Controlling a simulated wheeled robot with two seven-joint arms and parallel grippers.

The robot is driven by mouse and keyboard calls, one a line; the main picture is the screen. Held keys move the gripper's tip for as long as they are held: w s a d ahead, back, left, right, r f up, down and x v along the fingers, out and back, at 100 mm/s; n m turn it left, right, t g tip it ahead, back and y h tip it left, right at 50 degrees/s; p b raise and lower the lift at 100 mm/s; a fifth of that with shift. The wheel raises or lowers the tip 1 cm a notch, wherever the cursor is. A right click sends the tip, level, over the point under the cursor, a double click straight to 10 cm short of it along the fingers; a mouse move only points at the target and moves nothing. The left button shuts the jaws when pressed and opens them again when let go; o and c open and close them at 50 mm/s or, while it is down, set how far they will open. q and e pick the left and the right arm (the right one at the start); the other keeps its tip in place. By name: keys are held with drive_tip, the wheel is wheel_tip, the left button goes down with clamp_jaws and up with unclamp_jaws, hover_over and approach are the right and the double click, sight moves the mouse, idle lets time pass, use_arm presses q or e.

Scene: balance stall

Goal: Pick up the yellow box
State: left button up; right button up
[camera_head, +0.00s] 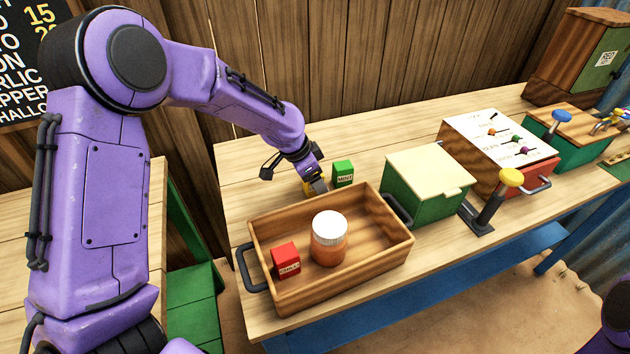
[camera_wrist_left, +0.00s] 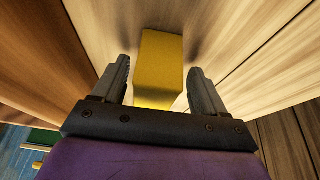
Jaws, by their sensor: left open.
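The yellow box (camera_wrist_left: 160,62) stands between the two open fingers of my left gripper (camera_wrist_left: 158,85) in the left wrist view, with a small gap on each side. In the head view only a sliver of the yellow box (camera_head: 307,188) shows, mostly hidden behind my left gripper (camera_head: 317,188). The gripper is behind the wooden tray, just left of a green box labelled MINT (camera_head: 343,173). My right gripper is not in view.
The wooden tray (camera_head: 392,249) holds a red box (camera_head: 286,261) and a white-lidded jar (camera_head: 329,240). A green box with a cream lid (camera_head: 425,185) and a yellow-knobbed lever (camera_head: 490,205) stand to the right. A plank wall is behind.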

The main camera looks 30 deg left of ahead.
use_arm(q)
drive_tip(key=shift+s+r, duration=0.25)
drive_tip(key=shift+s, duration=0.05)
drive_tip(key=shift+s+r, duration=0.2)
drive_tip(key=shift+s, duration=0.05)
drive_tip(key=shift+c, duration=0.9)
drive_tip(key=c, duration=0.6)
drive_tip(key=shift+w+f, duration=0.1)
drive_tip(key=shift+f, duration=0.05)
drive_tip(key=c, duration=0.3)
